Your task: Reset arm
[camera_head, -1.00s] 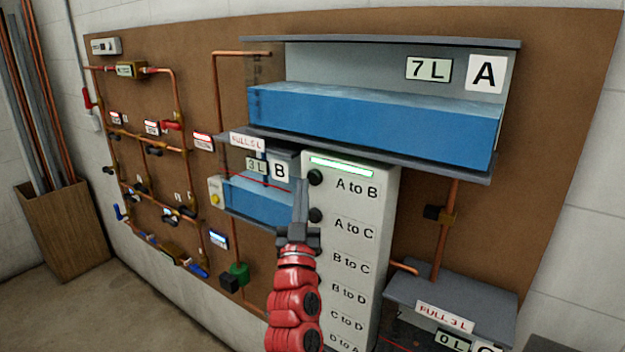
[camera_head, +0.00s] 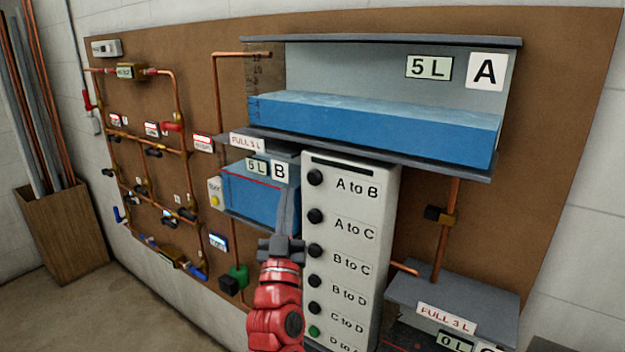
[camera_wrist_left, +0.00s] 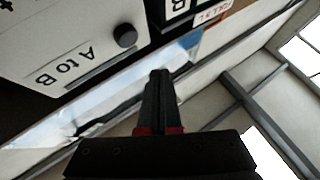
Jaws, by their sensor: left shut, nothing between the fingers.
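My left gripper (camera_head: 284,215) is shut and empty, pointing up in front of tank B (camera_head: 240,195) and just left of the white button panel (camera_head: 352,250). Its closed fingers also show in the left wrist view (camera_wrist_left: 160,90), with the panel's "A to B" button (camera_wrist_left: 124,36) at upper left. No contact with the panel shows. In the head view the "A to B" button (camera_head: 315,178) is dark, as are most others; the lowest visible button (camera_head: 314,331) is green. My right gripper is in neither view.
Tank A (camera_head: 370,125) reads 5 L and juts out above the panel. Tank B reads 5 L. Tank C (camera_head: 450,295) reads 0 L at lower right. Copper pipes with valves (camera_head: 150,150) cover the board's left side. A wooden bin (camera_head: 65,235) of pipes stands at far left.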

